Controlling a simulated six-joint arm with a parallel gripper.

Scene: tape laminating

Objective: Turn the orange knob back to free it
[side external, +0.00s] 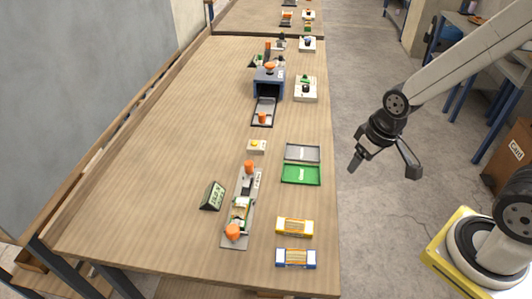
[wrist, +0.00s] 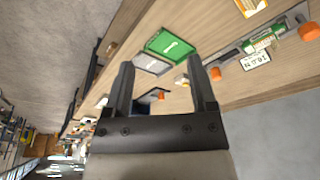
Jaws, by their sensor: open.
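Several orange knobs show in the side external view, and I cannot tell which one the task means. The nearest orange knob (side external: 232,232) is at the near end of a grey fixture (side external: 235,242) holding a green board (side external: 240,212). Another orange knob (side external: 249,166) is at its far end. Both knobs show at the right of the wrist view, the near one (wrist: 310,31) and the far one (wrist: 216,74). My gripper (side external: 382,166) is open and empty, in the air off the table's right edge, apart from every knob. Its spread fingers (wrist: 160,64) show in the wrist view.
A green tray (side external: 300,175) and a grey tray (side external: 302,153) lie near the table's right edge. Yellow (side external: 294,226) and blue (side external: 295,258) boxed items lie nearer. A small display (side external: 212,195) stands left of the fixture. A blue-grey machine (side external: 268,83) stands farther back. The table's left side is clear.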

